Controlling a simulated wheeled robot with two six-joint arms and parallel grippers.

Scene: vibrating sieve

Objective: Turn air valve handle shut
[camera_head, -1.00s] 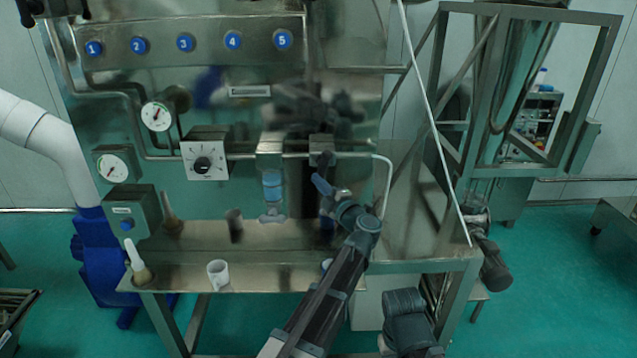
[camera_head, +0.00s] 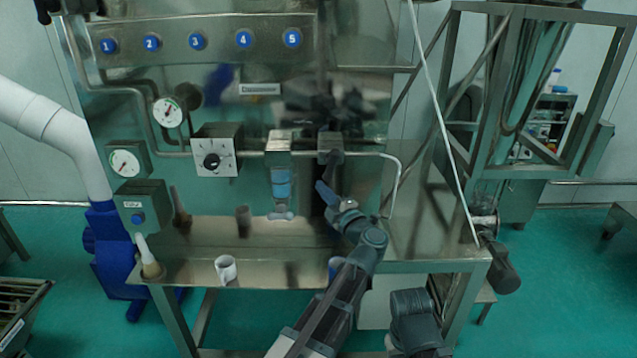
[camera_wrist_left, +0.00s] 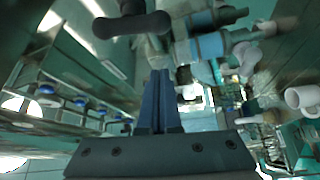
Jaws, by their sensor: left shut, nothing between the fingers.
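The air valve (camera_head: 330,147) sits on the pipe right of a blue-banded filter unit (camera_head: 281,180). A dark piece hangs below the valve body; its exact position is hard to read. In the left wrist view a black rounded handle (camera_wrist_left: 130,23) lies crosswise at the top, beyond the fingertips, and the blue-banded unit (camera_wrist_left: 203,47) is to its right. My left gripper (camera_head: 322,187) is just below the valve, its blue fingers pointing up. The fingers (camera_wrist_left: 160,72) are together and empty, and look apart from the handle. My right gripper is not in view.
Left of the valve are a dial box (camera_head: 216,150) and gauges (camera_head: 168,112). A white cup (camera_head: 226,268) and a brush-like tool (camera_head: 149,258) stand on the steel shelf (camera_head: 195,265). A metal frame (camera_head: 455,70) stands on the right. A thin pale rod slants down in front of it.

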